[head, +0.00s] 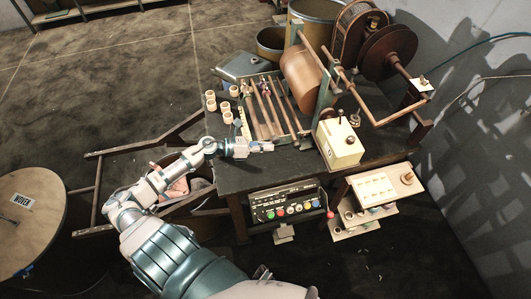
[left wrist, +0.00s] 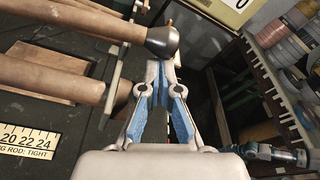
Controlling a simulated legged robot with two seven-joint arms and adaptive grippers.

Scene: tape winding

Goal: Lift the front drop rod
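Several tan wooden rods (head: 264,108) lie side by side on the table. I cannot tell for sure which is the front drop rod. My left gripper (head: 270,147) is at the front of the table near the rod ends. In the left wrist view its fingertips (left wrist: 161,66) are close together with nothing seen between them. They are just below the knob; contact is unclear. My right gripper is not seen.
A cream control box (head: 338,145) stands right of my left gripper, beside a large brown roll (head: 300,80). Small tan cups (head: 211,100) stand left of the rods. A ruler-like label (left wrist: 28,140) lies below the rods. A button panel (head: 285,205) hangs below the table's front.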

